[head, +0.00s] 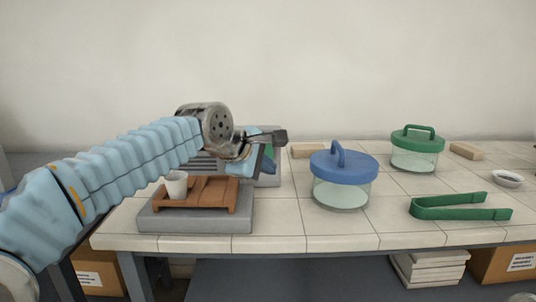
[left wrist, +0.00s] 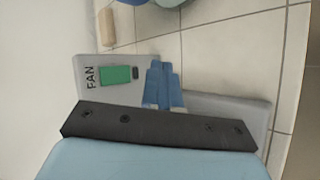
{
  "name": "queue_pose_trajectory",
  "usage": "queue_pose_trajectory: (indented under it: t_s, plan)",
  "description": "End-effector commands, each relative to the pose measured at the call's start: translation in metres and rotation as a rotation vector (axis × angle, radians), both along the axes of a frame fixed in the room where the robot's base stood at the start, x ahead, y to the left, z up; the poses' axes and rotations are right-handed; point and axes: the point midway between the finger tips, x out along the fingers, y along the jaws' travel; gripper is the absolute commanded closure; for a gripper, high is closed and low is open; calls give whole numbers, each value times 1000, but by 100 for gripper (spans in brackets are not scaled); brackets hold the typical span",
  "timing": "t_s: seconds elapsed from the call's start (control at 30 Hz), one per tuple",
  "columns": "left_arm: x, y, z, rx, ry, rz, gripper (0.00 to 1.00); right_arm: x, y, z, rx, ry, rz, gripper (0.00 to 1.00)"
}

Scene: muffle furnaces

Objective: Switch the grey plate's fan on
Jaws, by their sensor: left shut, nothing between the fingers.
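The grey plate (head: 190,222) lies at the front left of the bench with a brown rack (head: 215,190) on it. A grey panel marked FAN (left wrist: 90,95) shows in the left wrist view, with a green rectangle (left wrist: 115,74) and a small dark piece (left wrist: 135,72) beside the label. My left gripper (head: 265,163) is over the far right of the rack, blue fingers pointing down. In the left wrist view its shut, empty fingers (left wrist: 160,68) are just right of the dark piece; contact cannot be told. The gripper hides part of the panel in the head view. My right gripper is not in view.
A white cup (head: 176,184) stands on the rack. Clear tiles lie between the plate and the blue-lidded jar.

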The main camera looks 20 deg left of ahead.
Motion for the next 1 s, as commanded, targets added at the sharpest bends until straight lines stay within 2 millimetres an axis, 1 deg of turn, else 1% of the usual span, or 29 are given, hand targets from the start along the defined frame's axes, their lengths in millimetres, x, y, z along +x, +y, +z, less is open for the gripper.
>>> queue_pose_trajectory:
  t_s: [0.03,0.2,0.43,0.63,1.0]
  plan:
    - [8,3,2,1,2,6,100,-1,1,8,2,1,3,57]
    - [31,10,-1,2,1,4,100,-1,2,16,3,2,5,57]
    - [53,16,-4,1,0,3,100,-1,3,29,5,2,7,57]
    - [60,18,-7,1,0,1,100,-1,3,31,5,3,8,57]
    - [60,18,-8,0,-1,1,100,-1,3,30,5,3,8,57]
